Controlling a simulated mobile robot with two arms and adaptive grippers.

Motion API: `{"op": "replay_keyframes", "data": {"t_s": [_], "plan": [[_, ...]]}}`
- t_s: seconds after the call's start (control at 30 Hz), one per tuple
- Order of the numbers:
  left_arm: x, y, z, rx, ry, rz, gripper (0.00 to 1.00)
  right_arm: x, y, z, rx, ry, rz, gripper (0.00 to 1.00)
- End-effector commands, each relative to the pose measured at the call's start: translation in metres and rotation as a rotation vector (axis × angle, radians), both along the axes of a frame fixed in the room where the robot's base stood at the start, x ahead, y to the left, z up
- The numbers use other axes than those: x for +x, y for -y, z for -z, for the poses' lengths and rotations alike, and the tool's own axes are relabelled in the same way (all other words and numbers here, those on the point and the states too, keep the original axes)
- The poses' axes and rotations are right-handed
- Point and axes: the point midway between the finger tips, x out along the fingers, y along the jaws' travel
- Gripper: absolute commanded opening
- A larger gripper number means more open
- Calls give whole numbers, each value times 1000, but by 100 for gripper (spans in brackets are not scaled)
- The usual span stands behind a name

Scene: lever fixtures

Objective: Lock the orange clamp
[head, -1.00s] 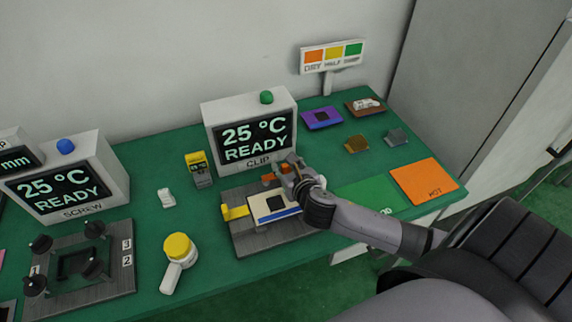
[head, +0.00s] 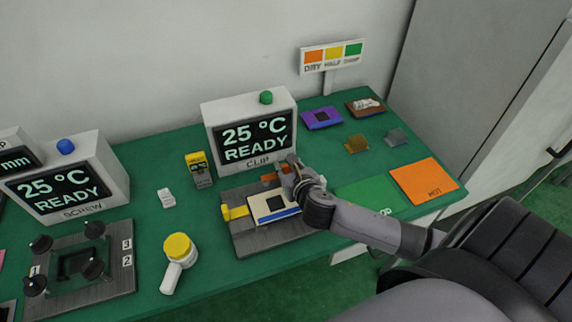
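The orange clamp (head: 268,178) is at the back right of the grey clip fixture (head: 262,240), mostly hidden behind my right gripper. My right gripper (head: 290,168) is at the clamp, its fingers close to or touching it; whether they are open or shut is too small to tell. A yellow clamp (head: 235,212) sits on the fixture's left side. A white plate with a dark square and a blue edge (head: 272,207) lies on the fixture between the clamps. My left gripper is not in view.
The clip display box (head: 250,130) with a green button stands behind the fixture. A yellow-topped white tool (head: 179,258) lies to the left, near the screw fixture (head: 75,265). An orange mat (head: 424,181) and a green mat are to the right.

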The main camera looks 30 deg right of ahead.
Motion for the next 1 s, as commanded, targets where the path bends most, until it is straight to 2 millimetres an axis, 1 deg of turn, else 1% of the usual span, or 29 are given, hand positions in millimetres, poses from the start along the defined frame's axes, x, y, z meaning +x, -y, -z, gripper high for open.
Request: {"op": "replay_keyframes", "data": {"t_s": [0.07, 0.23, 0.4, 0.57, 0.83, 0.87, 1.0], "plan": [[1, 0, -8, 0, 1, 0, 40, -2, -2, -2, 6, -2, 32, 0], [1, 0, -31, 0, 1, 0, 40, -10, -6, -5, 8, -3, 182, 0], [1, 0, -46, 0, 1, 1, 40, -17, -9, -4, 6, -1, 317, 0], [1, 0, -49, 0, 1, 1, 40, -20, -10, -2, 5, 2, 374, 0], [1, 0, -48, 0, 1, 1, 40, -20, -10, -1, 4, 3, 375, 0], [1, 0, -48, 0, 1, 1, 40, -20, -10, -1, 4, 3, 375, 24], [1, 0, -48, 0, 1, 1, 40, -20, -9, -1, 3, 3, 375, 34]]}}
